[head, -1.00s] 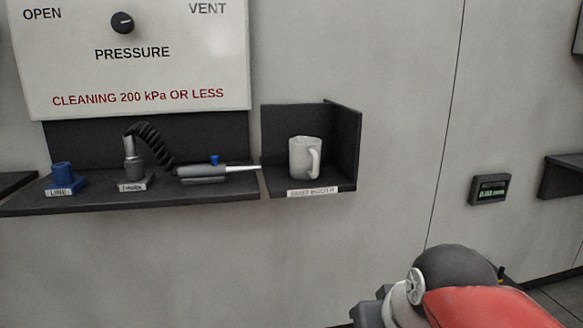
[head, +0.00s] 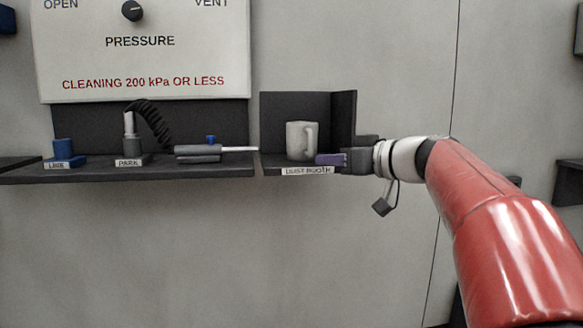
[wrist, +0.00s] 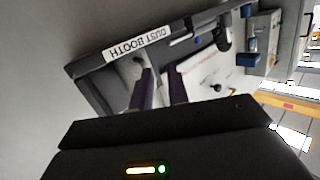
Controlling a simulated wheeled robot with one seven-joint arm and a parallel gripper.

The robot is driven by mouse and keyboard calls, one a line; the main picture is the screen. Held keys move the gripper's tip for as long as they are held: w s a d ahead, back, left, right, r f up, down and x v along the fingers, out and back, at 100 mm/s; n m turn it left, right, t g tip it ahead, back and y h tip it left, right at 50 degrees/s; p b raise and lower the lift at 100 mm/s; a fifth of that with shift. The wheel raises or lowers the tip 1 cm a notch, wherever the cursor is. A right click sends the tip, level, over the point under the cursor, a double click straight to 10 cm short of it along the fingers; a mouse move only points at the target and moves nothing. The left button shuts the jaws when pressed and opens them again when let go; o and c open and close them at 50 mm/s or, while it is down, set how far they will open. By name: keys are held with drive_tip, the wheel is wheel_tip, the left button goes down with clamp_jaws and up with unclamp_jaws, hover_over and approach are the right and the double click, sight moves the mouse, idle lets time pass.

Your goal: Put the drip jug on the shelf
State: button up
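The drip jug (head: 299,141) is a pale grey mug-like vessel with its handle on the right. It stands upright in the dark booth labelled DUST BOOTH (head: 347,125). My gripper (head: 322,159) reaches in from the right, its purple fingers low at the booth's front, by the jug's handle side. In the wrist view my gripper (wrist: 161,86) has its two fingers apart, with a gap between them. A pale shape partly behind the fingers there may be the jug. I cannot tell whether the fingers touch it.
A dark ledge (head: 205,172) to the left carries a blue LINE fitting (head: 64,152), a PARK holder (head: 130,150) with a coiled hose, and a grey nozzle tool (head: 200,152). A pressure panel (head: 140,65) is above. Another dark shelf (head: 568,184) is at the right edge.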

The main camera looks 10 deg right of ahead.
sight(311, 155)
drive_tip(key=shift+n+t+y, duration=0.5)
drive_tip(key=shift+n+t, duration=0.1)
drive_tip(key=w+a, duration=0.1)
drive_tip(key=w, duration=0.1)
drive_tip(key=w+r, duration=0.1)
drive_tip(key=w, duration=0.2)
drive_tip(key=w+a+r+p, duration=0.1)
drive_tip(key=w, duration=0.2)
drive_tip(key=shift+w+a, duration=0.1)
drive_tip(key=shift+a, duration=0.2)
drive_tip(key=shift+c, duration=0.4)
clamp_jaws()
